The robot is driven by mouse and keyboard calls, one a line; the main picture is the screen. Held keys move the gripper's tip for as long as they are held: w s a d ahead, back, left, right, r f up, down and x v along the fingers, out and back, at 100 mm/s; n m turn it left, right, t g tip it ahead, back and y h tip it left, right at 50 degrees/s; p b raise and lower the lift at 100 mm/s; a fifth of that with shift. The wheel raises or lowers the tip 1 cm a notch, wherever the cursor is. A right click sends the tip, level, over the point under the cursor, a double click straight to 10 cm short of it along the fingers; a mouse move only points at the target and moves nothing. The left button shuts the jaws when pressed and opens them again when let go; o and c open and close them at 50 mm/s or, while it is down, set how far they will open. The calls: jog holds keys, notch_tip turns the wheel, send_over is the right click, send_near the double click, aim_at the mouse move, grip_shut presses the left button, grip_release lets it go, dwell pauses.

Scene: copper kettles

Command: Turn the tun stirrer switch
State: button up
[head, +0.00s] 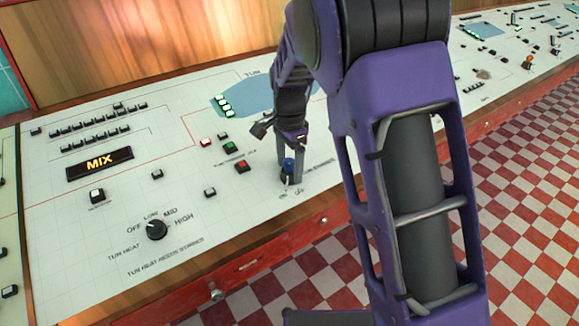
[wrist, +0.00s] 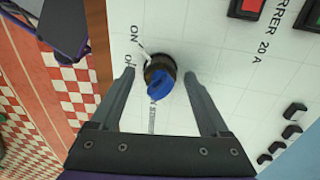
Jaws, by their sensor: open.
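The tun stirrer switch (head: 288,166) is a small knob with a blue top on the white panel, with ON and OFF lettering beside it. In the wrist view the blue switch (wrist: 160,84) on its dark round base lies between the two fingers. My gripper (wrist: 158,84) is open, one finger on each side of the switch, with a visible gap on both sides. In the head view my gripper (head: 303,172) reaches down at the switch, and my arm hides part of the panel around it.
A black heat dial (head: 157,229), red button (head: 228,147), green button (head: 241,167) and lit MIX display (head: 100,163) are on the panel (head: 75,225). A wooden edge with a red front (head: 255,262) runs along the near side, above a red-and-white checkered floor (head: 535,215).

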jog(key=shift+f, duration=0.1)
grip_shut()
dwell(0.4)
jog(key=shift+n+p, duration=0.3)
jog(key=shift+n, duration=0.3)
jog(key=shift+n+p, duration=0.55)
jog(key=shift+n, duration=1.05)
jog(key=shift+n+p, duration=0.45)
jog(key=shift+n, duration=1.95)
grip_release()
